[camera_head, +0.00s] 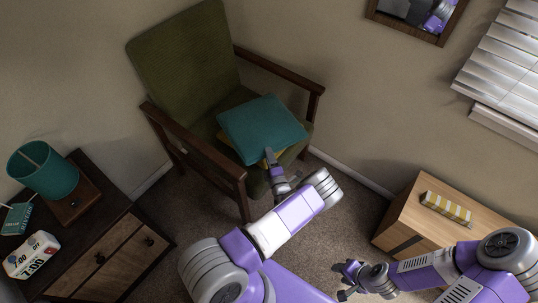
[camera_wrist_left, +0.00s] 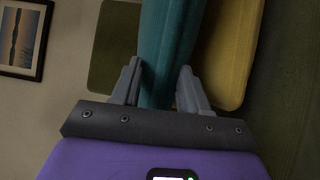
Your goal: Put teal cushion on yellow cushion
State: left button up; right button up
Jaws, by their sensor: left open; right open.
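The teal cushion (camera_head: 262,127) lies on top of the yellow cushion (camera_head: 226,140) on the seat of the green armchair. In the head view only a thin edge of the yellow cushion shows beneath it. In the left wrist view the teal cushion (camera_wrist_left: 168,35) stretches up from between the fingers, with the yellow cushion (camera_wrist_left: 230,50) right alongside it. My left gripper (camera_head: 272,160) is at the teal cushion's front edge. Its fingers (camera_wrist_left: 160,80) are open, one on each side of that edge. My right gripper (camera_head: 347,279) is open and empty, low near the wooden cabinet.
The green armchair (camera_head: 185,55) has dark wooden armrests (camera_head: 196,143) on both sides of the seat. A light wooden cabinet (camera_head: 410,205) with a yellow-striped object (camera_head: 446,207) stands at the right. A dark nightstand (camera_head: 112,232) with a teal lamp (camera_head: 43,170) stands at the left.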

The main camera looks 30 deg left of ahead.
pick_arm(q)
jog(key=p+v, duration=0.2)
jog(key=v, duration=0.9)
